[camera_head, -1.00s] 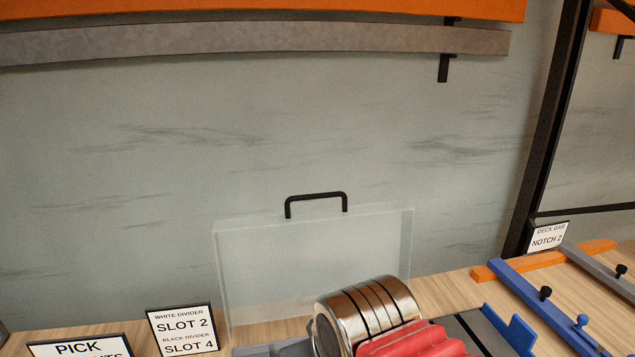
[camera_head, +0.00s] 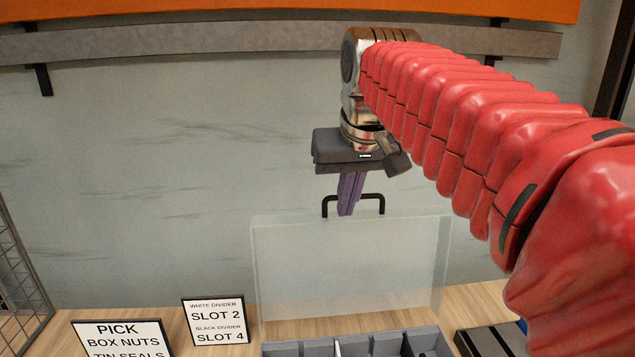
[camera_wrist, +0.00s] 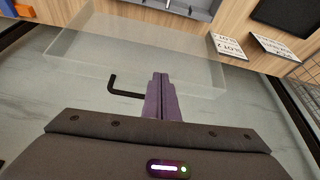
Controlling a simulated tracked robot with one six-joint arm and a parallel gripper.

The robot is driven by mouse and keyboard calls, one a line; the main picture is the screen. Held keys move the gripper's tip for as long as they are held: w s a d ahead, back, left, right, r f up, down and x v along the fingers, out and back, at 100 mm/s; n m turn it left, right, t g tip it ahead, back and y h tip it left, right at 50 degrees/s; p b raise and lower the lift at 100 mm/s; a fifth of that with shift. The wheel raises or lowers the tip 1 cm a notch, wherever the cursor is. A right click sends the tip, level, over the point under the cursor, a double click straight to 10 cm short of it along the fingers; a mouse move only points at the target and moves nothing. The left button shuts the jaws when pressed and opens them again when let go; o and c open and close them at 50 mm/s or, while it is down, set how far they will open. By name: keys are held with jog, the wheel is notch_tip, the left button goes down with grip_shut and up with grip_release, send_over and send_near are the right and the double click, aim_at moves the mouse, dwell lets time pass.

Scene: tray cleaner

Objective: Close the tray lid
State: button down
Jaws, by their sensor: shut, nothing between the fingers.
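The clear tray lid (camera_head: 345,265) stands open and upright behind the grey tray (camera_head: 378,342), with a black handle (camera_head: 378,199) on its top edge. It also shows in the wrist view (camera_wrist: 130,55), with the handle (camera_wrist: 112,86) beside my fingers. My gripper (camera_head: 346,212) points down with its purple fingers together and empty. In the head view the fingertips overlap the handle near the lid's top edge. I cannot tell whether they touch it. In the wrist view the fingers (camera_wrist: 160,78) cover part of the handle. The tray's front is cut off below.
Two label signs (camera_head: 219,321) (camera_head: 122,339) stand on the wooden table left of the tray. A wire basket (camera_head: 22,285) is at the far left. A wall stands close behind the lid. A dark flat panel (camera_head: 490,342) lies right of the tray.

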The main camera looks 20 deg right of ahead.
jog(key=w+d+r, duration=0.6)
jog(key=w+r, duration=0.2)
jog(key=w, duration=0.1)
jog(key=shift+w+d+m+g, duration=0.2)
jog(key=shift+w+m+g, duration=0.1)
jog(key=shift+m, duration=0.1)
send_over(357, 213)
jog(key=shift+w+f, duration=0.15)
jog(key=shift+f, duration=2.2)
jog(key=shift+w+f, duration=0.1)
jog(key=shift+f, duration=2.25)
jog(key=shift+a, duration=0.1)
jog(key=shift+s, duration=0.15)
